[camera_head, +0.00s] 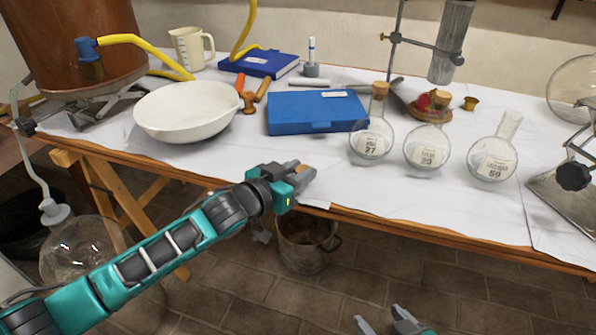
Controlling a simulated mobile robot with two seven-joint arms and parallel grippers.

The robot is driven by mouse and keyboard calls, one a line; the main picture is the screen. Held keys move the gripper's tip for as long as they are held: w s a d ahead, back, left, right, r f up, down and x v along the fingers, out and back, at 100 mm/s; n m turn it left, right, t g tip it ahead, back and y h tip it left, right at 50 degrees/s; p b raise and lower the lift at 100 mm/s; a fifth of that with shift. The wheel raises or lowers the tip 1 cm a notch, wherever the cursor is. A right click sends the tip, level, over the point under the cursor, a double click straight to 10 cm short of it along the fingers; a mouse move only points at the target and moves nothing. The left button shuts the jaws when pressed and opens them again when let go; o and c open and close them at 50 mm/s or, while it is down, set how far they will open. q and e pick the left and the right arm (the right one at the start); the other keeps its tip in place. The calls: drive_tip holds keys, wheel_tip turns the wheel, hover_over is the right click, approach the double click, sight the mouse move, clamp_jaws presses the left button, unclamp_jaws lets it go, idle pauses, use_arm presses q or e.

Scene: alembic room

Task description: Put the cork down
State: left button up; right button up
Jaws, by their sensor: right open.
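My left gripper (300,172) is over the front edge of the white-covered table (235,160). Its fingers are closed around a small tan piece that looks like the cork (304,168), mostly hidden by the fingers. Three round flasks stand to the right: flask 27 (371,145) and flask 29 (427,150) have corks in their necks, while flask 59 (493,160) has an open neck. My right gripper (392,325) is at the bottom edge, below the table, open and empty, partly cut off.
A blue case (316,113) lies behind the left gripper, with a white bowl (187,112) to its left. A small brass-coloured piece (470,103) stands behind the flasks. A metal bucket (306,245) is on the floor. The cloth between bowl and flask 27 is clear near the front.

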use_arm(q)
drive_tip(key=o, duration=0.4)
drive_tip(key=shift+r, duration=0.15)
drive_tip(key=shift+s+a+r, duration=0.1)
drive_tip(key=p+v, duration=0.3)
drive_tip(key=v, duration=0.9)
drive_tip(key=s+a+f+n+g+y, duration=0.1)
drive_tip(key=s+a+f+n+y, duration=0.2)
drive_tip(key=s+f, duration=0.45)
drive_tip(key=s+a+f+n+y, duration=0.2)
drive_tip(key=s+a+f+y, duration=0.2)
drive_tip(key=s+f, duration=0.35)
drive_tip(key=shift+y, duration=0.5)
drive_tip(key=a+r+p, duration=0.1)
drive_tip(key=r+p, duration=0.1)
drive_tip(key=p, duration=0.1)
drive_tip(key=s+r+p, duration=0.1)
drive_tip(key=r+p, duration=0.1)
drive_tip(key=p, duration=0.1)
drive_tip(key=a+r+p, duration=0.1)
drive_tip(key=r+p, duration=0.1)
drive_tip(key=p, duration=0.1)
drive_tip(key=shift+s+a, duration=0.3)
drive_tip(key=shift+s, duration=0.05)
use_arm(e)
wheel_tip(320, 180, up, 8)
drive_tip(key=s+d+h, duration=0.1)
drive_tip(key=d, duration=0.2)
drive_tip(key=shift+s, duration=0.3)
